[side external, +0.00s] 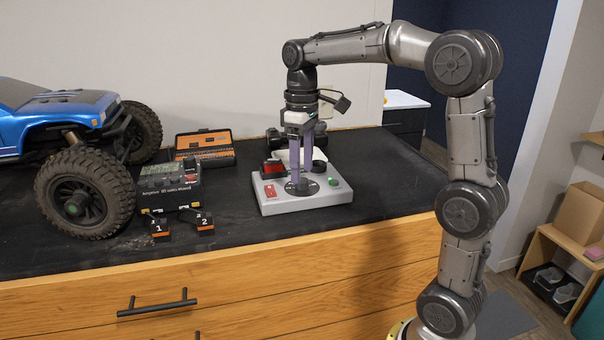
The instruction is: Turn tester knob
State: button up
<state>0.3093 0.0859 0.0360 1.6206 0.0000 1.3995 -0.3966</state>
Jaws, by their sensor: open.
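The tester (306,203) is a light grey box on the black bench mat. A dark round dial plate with a black knob (301,188) sits on its top. The fingertips are at or just above the knob. I cannot tell whether they touch it, and they hide part of the dial.
A blue RC crawler (60,115) with big black tires fills the left. A charger box (168,187) and two small numbered blocks, 1 (160,229) and 2 (204,223), stand left of the tester. An orange-and-black tool case (205,147) lies behind. The mat right of the tester is clear.

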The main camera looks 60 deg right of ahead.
aim_at(302, 183)
jog(key=shift+f, duration=1.2)
grip_shut()
